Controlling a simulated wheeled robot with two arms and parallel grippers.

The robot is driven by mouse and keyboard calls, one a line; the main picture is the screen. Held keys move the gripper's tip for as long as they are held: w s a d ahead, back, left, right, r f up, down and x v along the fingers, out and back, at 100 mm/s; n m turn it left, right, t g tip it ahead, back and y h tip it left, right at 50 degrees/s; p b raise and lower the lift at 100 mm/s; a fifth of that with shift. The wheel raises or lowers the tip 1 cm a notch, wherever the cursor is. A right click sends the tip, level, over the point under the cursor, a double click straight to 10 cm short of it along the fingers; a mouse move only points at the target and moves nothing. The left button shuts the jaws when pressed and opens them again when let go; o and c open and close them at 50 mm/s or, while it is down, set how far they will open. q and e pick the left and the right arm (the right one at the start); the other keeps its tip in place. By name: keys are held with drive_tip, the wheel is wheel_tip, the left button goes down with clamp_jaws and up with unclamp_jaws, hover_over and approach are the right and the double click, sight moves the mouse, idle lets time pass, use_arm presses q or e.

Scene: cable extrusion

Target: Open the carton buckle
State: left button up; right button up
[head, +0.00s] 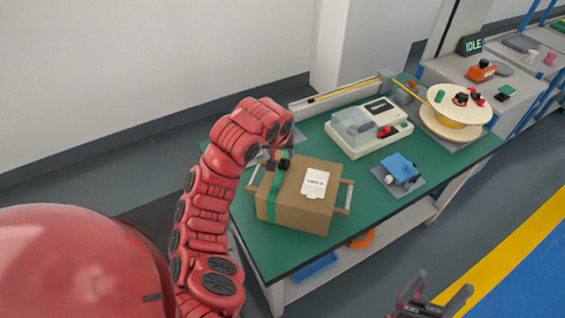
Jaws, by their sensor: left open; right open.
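A brown cardboard carton (295,213) sits on the green-topped table (380,221). It has a white label (315,183) on top, a green strap running over its left part, and pale handles at both sides. A small black buckle (284,164) appears on the strap near the carton's back left top edge. My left gripper (272,158) is above that corner, close to the buckle; its fingers are small and partly hidden by my arm, and contact cannot be told. My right gripper (437,297) is open and empty at the bottom right, over the floor in front of the table.
A cream machine (368,130) with a clear cover stands behind the carton. A blue part on a grey plate (399,173) lies to the right. A large cable reel (459,104) stands at the table's far right end. An orange item and blue tray are on the lower shelf.

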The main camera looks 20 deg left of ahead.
sight(283, 160)
use_arm(q)
drive_tip(key=shift+x, duration=2.15)
drive_tip(key=shift+f, duration=0.1)
clamp_jaws()
